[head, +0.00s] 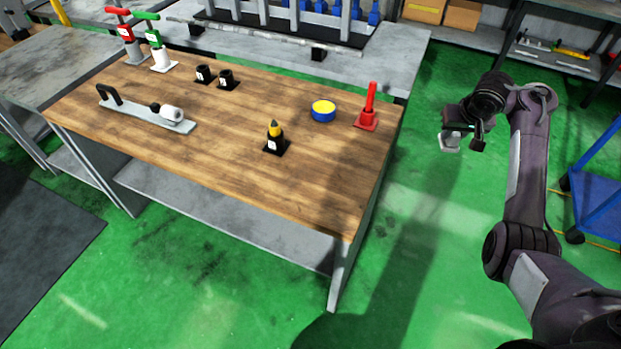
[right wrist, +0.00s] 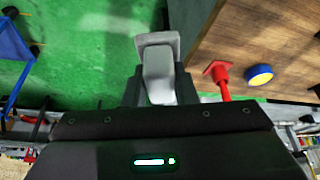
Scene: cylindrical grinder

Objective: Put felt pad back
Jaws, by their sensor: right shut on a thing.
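My right gripper (head: 462,138) is shut on a pale grey piece, which looks like the felt pad (head: 449,143). It is held over the green floor, to the right of the wooden bench (head: 215,140) and apart from it. In the right wrist view the felt pad (right wrist: 159,68) sits between the fingers (right wrist: 158,88), with a narrow body and a wider flat end pointing away from me. My left gripper is out of view.
On the bench stand a red post (head: 370,105), a blue-and-yellow round tin (head: 323,110), a black holder with a yellow-tipped item (head: 274,140), two black cups (head: 215,77), a long grey tool (head: 150,112) and red and green handled items (head: 150,40). A blue cart (head: 600,190) stands right.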

